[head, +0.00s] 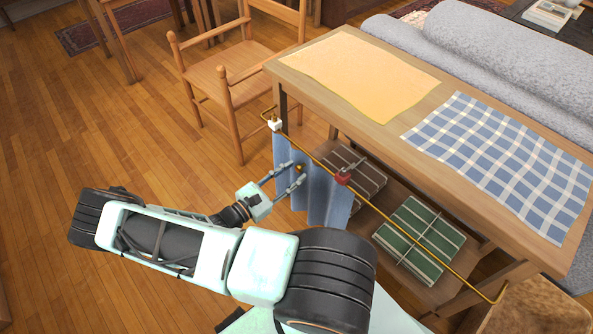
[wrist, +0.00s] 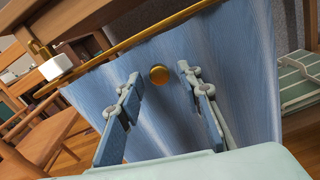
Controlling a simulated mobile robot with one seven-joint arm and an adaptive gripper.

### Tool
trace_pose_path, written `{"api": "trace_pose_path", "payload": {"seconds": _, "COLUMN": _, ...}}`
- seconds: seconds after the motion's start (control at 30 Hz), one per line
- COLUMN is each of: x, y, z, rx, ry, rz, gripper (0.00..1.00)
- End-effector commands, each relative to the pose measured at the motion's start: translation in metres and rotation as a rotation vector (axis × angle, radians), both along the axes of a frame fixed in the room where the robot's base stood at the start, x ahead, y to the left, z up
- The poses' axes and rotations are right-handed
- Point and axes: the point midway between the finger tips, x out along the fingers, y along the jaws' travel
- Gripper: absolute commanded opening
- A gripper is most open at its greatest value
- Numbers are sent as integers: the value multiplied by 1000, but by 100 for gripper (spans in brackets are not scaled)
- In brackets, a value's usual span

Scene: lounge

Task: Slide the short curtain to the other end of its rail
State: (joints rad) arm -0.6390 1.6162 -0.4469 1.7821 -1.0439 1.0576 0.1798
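The short blue curtain (head: 319,187) hangs at the left part of a brass rail (head: 420,228) along the front of a wooden table. Its folds also fill much of the wrist view (wrist: 215,60). A round brass knob (head: 299,168) sits on the curtain; it shows in the wrist view (wrist: 159,75) too. My gripper (head: 297,174) is open in front of the curtain. In the wrist view its two fingers (wrist: 160,86) stand on either side of the knob, apart from it. I cannot tell how far the fingertips are from the cloth.
A white block (head: 275,125) is at the rail's left end and a red piece (head: 342,178) is on the rail at the curtain's right edge. The rail's right part is bare. Below lie a green bundle (head: 420,238) and a dark bundle (head: 365,174). A wooden chair (head: 237,75) stands behind left.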

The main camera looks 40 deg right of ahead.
Motion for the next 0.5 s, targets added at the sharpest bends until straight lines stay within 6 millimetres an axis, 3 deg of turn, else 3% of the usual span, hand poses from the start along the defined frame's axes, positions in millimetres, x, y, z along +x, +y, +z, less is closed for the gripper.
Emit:
{"api": "trace_pose_path", "payload": {"seconds": 0.2, "x": 1, "y": -19, "z": 0, "rx": 0, "ry": -1, "rz": 0, "gripper": 33}}
{"api": "trace_pose_path", "payload": {"seconds": 0.5, "x": 2, "y": -21, "z": 0, "rx": 0, "ry": -1, "rz": 0, "gripper": 33}}
